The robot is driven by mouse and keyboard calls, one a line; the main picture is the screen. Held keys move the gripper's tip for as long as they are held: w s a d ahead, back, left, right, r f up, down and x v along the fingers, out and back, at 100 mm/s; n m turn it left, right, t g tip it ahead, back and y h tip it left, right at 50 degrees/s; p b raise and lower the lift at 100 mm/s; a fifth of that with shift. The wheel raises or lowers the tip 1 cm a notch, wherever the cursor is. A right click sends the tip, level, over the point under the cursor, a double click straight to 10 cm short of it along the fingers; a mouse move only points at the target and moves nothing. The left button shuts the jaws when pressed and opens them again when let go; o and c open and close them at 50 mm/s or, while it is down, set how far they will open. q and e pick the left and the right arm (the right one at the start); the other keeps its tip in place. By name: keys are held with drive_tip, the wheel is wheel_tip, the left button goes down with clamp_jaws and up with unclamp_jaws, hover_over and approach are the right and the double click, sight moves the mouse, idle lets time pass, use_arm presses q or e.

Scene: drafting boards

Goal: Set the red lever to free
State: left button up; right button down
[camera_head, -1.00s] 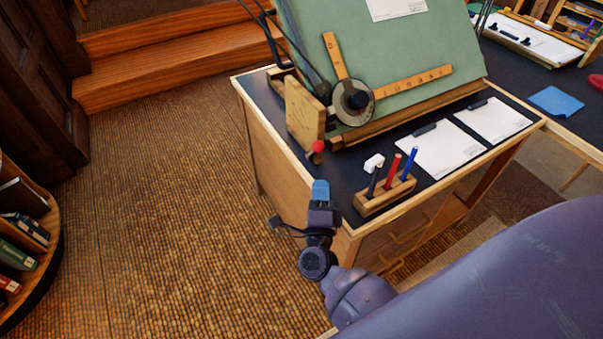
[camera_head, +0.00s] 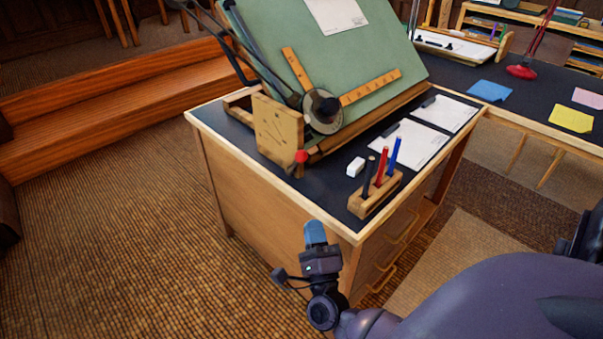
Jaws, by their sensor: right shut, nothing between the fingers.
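The red lever shows as a round red knob (camera_head: 301,156) at the lower front corner of a wooden side plate (camera_head: 277,131) on the drafting board's stand. Marks on the plate are too small to read. The lever's shaft is mostly hidden, so I cannot tell its setting. The green drafting board (camera_head: 345,60) is tilted up behind it. My right gripper (camera_head: 315,232), with blue fingertips, is shut and empty. It shows below the knob in the picture, in front of the desk's near corner, apart from the lever. My left gripper is not in view.
The desk (camera_head: 232,137) carries a wooden pen holder (camera_head: 376,196) with several pens, a white eraser (camera_head: 356,167) and white sheets (camera_head: 409,145). A second desk (camera_head: 535,97) stands at the right. Wooden steps (camera_head: 120,95) rise at the back left. The floor at left is clear.

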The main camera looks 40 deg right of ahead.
approach(295, 163)
drive_tip(key=r, duration=0.1)
drive_tip(key=w+d+r, duration=0.1)
drive_tip(key=r, duration=0.1)
drive_tip(key=d+r, duration=0.1)
drive_tip(key=shift+w+d+r, duration=0.2)
drive_tip(key=shift+w+r, duration=0.15)
drive_tip(key=shift+w, duration=0.05)
drive_tip(key=shift+x, duration=0.85)
